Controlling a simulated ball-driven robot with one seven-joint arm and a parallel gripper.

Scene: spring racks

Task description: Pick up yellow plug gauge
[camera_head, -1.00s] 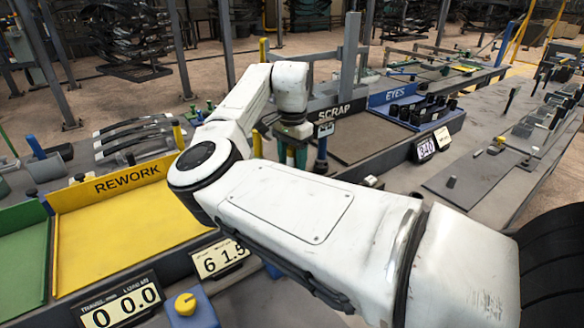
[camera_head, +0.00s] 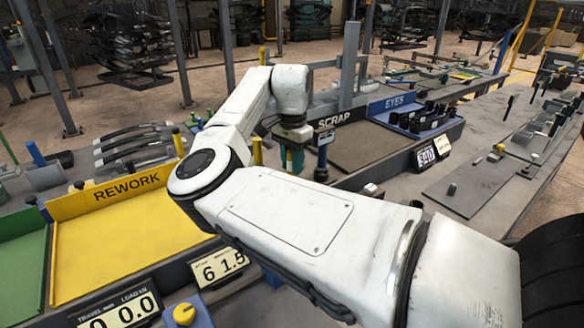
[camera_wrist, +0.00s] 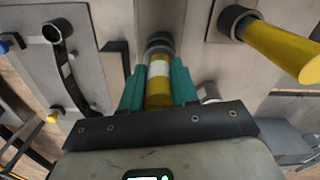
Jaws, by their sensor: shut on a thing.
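My gripper (camera_wrist: 158,88) has teal fingers closed on both sides of a yellow plug gauge (camera_wrist: 158,92) with a white band. The gauge's grey end points away from the wrist, towards a grey surface; I cannot tell whether it touches. In the head view, my gripper (camera_head: 295,160) points down at the bench left of the SCRAP sign, and the held gauge is hidden there. A second, larger yellow cylinder (camera_wrist: 280,48) with a dark collar stands to the right in the wrist view, apart from the fingers.
A yellow REWORK tray (camera_head: 120,240) lies at left, with curved dark leaf springs (camera_head: 135,140) behind it. The SCRAP tray (camera_head: 365,145) and a blue EYES bin (camera_head: 392,103) with black parts are farther right.

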